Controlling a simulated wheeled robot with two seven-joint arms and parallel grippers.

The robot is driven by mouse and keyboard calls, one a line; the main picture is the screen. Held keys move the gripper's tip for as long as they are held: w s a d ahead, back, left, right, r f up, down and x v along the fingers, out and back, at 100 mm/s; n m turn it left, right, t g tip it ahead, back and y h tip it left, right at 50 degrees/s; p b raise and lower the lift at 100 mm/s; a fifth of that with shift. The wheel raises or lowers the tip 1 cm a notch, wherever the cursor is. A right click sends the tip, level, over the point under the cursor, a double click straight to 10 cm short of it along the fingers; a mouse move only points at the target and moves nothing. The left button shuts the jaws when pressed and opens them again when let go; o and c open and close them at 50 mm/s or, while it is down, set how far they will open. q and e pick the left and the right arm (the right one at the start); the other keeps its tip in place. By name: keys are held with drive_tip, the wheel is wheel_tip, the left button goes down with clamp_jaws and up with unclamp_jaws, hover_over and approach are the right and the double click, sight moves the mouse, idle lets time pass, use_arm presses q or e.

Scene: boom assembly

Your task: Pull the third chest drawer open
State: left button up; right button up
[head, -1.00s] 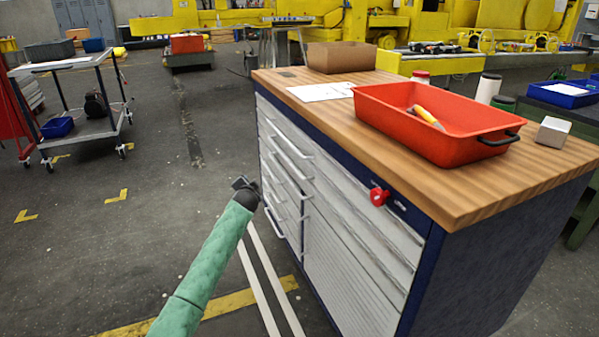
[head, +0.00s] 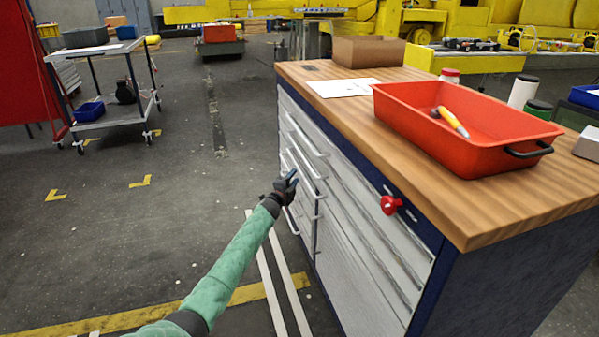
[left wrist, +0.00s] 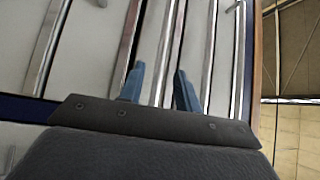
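The chest (head: 360,230) has a blue frame and pale drawer fronts with long metal bar handles. It stands right of centre in the head view. Its drawers look shut. My left gripper (head: 287,183) is at the left part of the drawer fronts, by the handles. In the left wrist view its two blue fingers (left wrist: 160,88) are apart and point at the fronts. A handle bar (left wrist: 170,50), seemingly the third from the worktop edge, runs between them. I cannot tell whether the fingers touch it. My right gripper is not in view.
On the wooden worktop (head: 490,215) stand a red tray (head: 430,130) with a yellow-handled tool, a cardboard box (head: 369,50) and paper. A red knob (head: 390,204) sticks out of the chest's front. A trolley (head: 105,105) stands far left. Floor left of the chest is clear.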

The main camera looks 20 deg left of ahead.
sight(299, 169)
use_arm(q)
drive_tip(key=shift+x, duration=2.8)
drive_tip(key=shift+c, duration=0.2)
clamp_jaws()
